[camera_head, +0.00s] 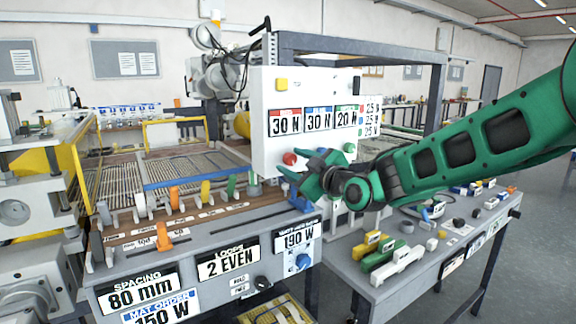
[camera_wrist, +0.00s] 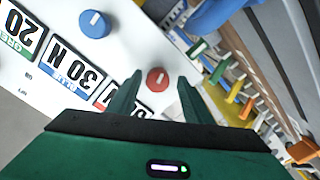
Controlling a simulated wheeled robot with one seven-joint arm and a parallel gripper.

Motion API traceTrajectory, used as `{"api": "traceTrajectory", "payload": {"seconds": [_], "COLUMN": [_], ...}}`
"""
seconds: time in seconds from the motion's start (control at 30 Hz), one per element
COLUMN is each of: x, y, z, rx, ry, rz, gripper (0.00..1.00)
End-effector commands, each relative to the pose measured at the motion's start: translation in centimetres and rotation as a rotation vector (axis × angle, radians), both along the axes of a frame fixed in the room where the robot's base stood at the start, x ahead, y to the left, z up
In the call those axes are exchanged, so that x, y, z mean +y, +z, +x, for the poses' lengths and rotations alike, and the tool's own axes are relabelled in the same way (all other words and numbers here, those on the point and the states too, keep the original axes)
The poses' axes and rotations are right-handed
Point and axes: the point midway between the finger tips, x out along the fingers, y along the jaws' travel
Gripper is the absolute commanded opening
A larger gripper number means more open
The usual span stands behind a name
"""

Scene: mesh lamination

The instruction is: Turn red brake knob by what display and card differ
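The white panel (camera_head: 262,140) carries three displays: red 30 N (camera_head: 286,122), blue 30 N (camera_head: 319,119) and green 20 N (camera_head: 346,116). The card (camera_head: 371,118) at its right edge appears to read 25 N on each of several lines. The red knob (camera_head: 290,158) sits below the red display; it also shows in the wrist view (camera_wrist: 157,78). My gripper (camera_head: 285,165) is open at the panel. In the wrist view its fingertips (camera_wrist: 160,77) flank the red knob with a gap on each side. I cannot tell how deep they reach.
The blue knob (camera_wrist: 94,23) is beside the red one; my gripper mostly covers it in the head view. The green knob (camera_head: 349,148) is further right. A yellow button (camera_head: 282,84) is at the panel's top. Below stands a bench with coloured clips (camera_head: 174,197) and label plates.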

Motion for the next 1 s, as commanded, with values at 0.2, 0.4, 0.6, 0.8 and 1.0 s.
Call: {"api": "traceTrajectory", "payload": {"seconds": [0.2, 0.4, 0.6, 0.8, 1.0], "x": [-0.2, -1.5, -3.7, -5.3, -6.1], "y": [0.1, 0.2, 0.1, 0.0, 0.0], "z": [0.0, -1.7, -4.9, -7.6, -8.8], "rx": [-0.003, -0.003, -0.002, -0.001, -0.002], "ry": [-0.003, -0.005, -0.005, -0.004, -0.002], "rz": [0.0, 0.001, 0.0, 0.001, 0.0], "gripper": [0.45, 0.45, 0.45, 0.45, 0.45]}}
